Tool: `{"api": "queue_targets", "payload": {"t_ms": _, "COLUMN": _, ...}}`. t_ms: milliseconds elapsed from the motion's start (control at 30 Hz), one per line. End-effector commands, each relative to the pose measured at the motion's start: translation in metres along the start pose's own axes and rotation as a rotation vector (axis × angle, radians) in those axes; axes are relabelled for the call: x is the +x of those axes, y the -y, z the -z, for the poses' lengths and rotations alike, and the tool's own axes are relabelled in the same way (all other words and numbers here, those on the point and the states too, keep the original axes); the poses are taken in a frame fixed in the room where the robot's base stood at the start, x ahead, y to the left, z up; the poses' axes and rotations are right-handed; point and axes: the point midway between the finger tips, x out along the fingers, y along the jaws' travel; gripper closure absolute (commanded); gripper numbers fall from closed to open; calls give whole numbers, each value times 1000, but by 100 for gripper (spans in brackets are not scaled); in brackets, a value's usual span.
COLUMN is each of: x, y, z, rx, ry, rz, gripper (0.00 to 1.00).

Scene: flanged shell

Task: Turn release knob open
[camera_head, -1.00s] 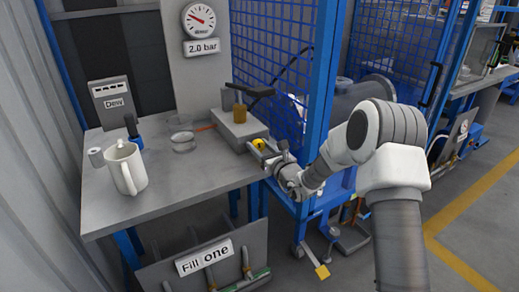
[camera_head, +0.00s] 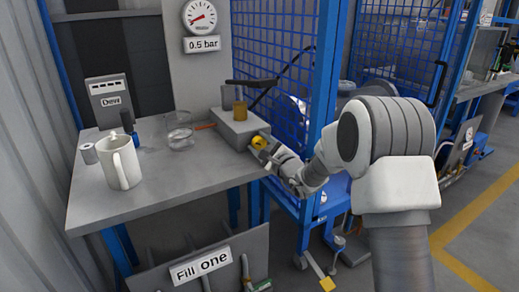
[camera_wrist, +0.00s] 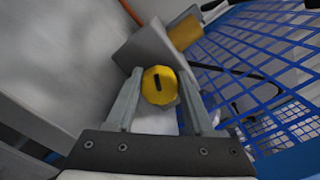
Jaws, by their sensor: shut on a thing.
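The yellow release knob (camera_head: 259,142) sits on the front end of a grey box (camera_head: 240,129) at the bench's right side. In the wrist view the round knob (camera_wrist: 159,85) faces me, with a short dark upright mark on it. My gripper (camera_wrist: 161,88) is shut on the knob, one finger at each side. In the head view my gripper (camera_head: 267,149) reaches it from the right and partly covers it. The dial gauge (camera_head: 200,17) has a plate (camera_head: 202,44) reading "0.5 bar".
A clear glass vessel (camera_head: 179,133), a white mug (camera_head: 122,164) and a "Dew" box (camera_head: 109,100) stand on the grey bench (camera_head: 165,200). A blue mesh fence (camera_head: 275,60) and post (camera_head: 325,90) stand close beside my arm. A black lever (camera_head: 252,83) tops the box.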

Motion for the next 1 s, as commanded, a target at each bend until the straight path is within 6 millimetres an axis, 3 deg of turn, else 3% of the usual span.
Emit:
{"api": "queue_targets", "payload": {"t_ms": 300, "x": 0, "y": -1, "z": 1, "rx": -102, "ry": -1, "rz": -2, "gripper": 100}}
{"api": "queue_targets", "payload": {"t_ms": 800, "x": 0, "y": -1, "z": 0, "rx": -115, "ry": -2, "rz": -2, "gripper": 100}}
{"api": "queue_targets", "payload": {"t_ms": 833, "x": 0, "y": -1, "z": 0, "rx": -115, "ry": -2, "rz": -2, "gripper": 42}}
{"api": "queue_targets", "payload": {"t_ms": 967, "x": 0, "y": -1, "z": 0, "rx": -115, "ry": -1, "rz": -2, "gripper": 18}}
{"api": "queue_targets", "payload": {"t_ms": 1000, "x": 0, "y": -1, "z": 0, "rx": -114, "ry": -1, "rz": -2, "gripper": 17}}
